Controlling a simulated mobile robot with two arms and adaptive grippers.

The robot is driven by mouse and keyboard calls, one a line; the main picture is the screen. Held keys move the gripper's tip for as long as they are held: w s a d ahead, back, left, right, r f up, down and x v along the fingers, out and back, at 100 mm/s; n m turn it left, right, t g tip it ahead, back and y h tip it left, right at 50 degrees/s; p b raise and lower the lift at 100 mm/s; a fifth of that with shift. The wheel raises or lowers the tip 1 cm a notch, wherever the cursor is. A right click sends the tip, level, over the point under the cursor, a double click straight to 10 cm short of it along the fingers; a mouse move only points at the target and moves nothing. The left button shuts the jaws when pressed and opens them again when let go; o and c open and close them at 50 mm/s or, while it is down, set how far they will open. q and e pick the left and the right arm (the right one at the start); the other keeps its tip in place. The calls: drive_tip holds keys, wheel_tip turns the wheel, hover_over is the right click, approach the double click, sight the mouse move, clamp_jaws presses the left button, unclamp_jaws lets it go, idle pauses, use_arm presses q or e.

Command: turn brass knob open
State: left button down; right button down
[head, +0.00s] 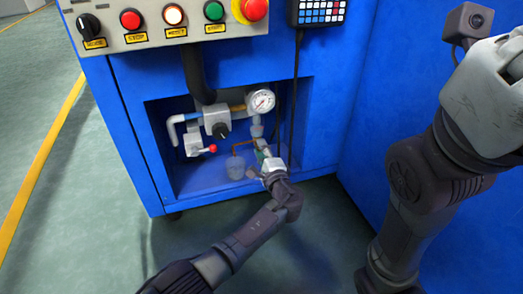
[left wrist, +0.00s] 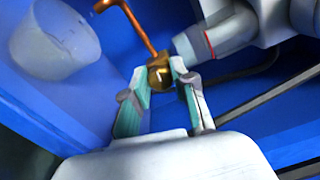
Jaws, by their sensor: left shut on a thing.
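The brass knob (left wrist: 158,76) is a small golden piece with a bent copper tube rising from it in the left wrist view. My left gripper (left wrist: 162,80) has its two teal-padded fingers on either side of the knob, shut on it. In the head view my left gripper (head: 267,160) reaches into the recess of the blue machine and hides the knob. My right arm (head: 430,165) stands at the right; its fingers are not in view.
A pressure gauge (head: 261,101), a black knob (head: 221,130) and a red-tipped lever (head: 212,148) sit in the recess. A translucent cup (head: 235,168) stands left of my left gripper. A control panel (head: 160,22) with buttons is above.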

use_arm(q)
drive_tip(key=c, duration=1)
unclamp_jaws()
drive_tip(key=shift+a, duration=0.1)
drive_tip(key=shift+o, duration=0.2)
